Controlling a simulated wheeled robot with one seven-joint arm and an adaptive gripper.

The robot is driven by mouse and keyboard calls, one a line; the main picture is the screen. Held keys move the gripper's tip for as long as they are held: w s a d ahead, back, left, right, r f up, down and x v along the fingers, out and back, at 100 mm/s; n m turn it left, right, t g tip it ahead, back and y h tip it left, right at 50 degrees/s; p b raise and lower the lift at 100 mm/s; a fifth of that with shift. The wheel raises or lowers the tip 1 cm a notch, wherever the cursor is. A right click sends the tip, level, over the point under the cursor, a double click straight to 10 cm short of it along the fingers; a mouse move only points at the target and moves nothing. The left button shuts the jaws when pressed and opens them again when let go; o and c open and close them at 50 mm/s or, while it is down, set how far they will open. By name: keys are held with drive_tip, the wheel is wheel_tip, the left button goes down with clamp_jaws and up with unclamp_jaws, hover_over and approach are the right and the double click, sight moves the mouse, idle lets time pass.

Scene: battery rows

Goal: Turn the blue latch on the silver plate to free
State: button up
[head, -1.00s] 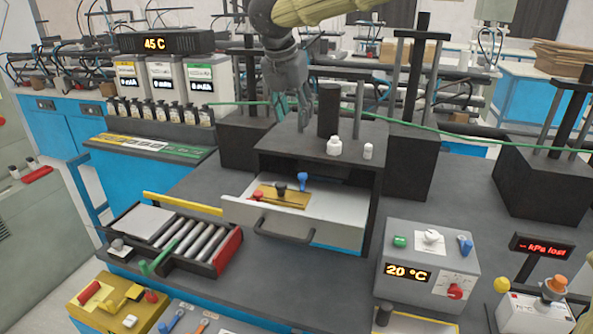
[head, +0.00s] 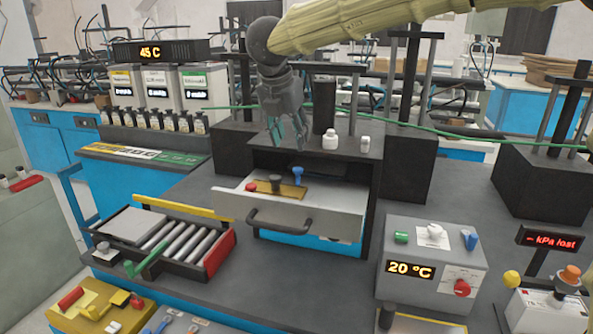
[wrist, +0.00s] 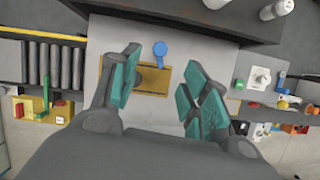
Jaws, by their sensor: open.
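A blue latch (head: 298,174) stands upright in the open drawer, at a brass-coloured plate (head: 291,191) that also has a black knob and a red knob. It also shows in the wrist view (wrist: 160,49), its round head past the plate's far edge. Another blue piece (head: 163,326) lies on a pale grey panel at the bottom edge, partly cut off. A third blue lever (head: 470,239) is on the 20 °C box. I cannot tell which plate counts as silver. My gripper (head: 288,143) is open and empty above and behind the drawer; its fingers (wrist: 163,92) show spread over the drawer.
The drawer front (head: 290,214) with its black handle sticks out from a dark cabinet with white bottles on top. A roller tray (head: 225,257) lies left, a 20 °C box (head: 410,268) right. A green cable runs behind my gripper. The grey bench between has free room.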

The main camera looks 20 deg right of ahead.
sight(298, 168)
drive_tip(key=p+x, duration=0.1)
drive_tip(key=x, duration=0.9)
drive_tip(key=shift+d+p, duration=0.1)
drive_tip(key=shift+p, duration=0.3)
clamp_jaws()
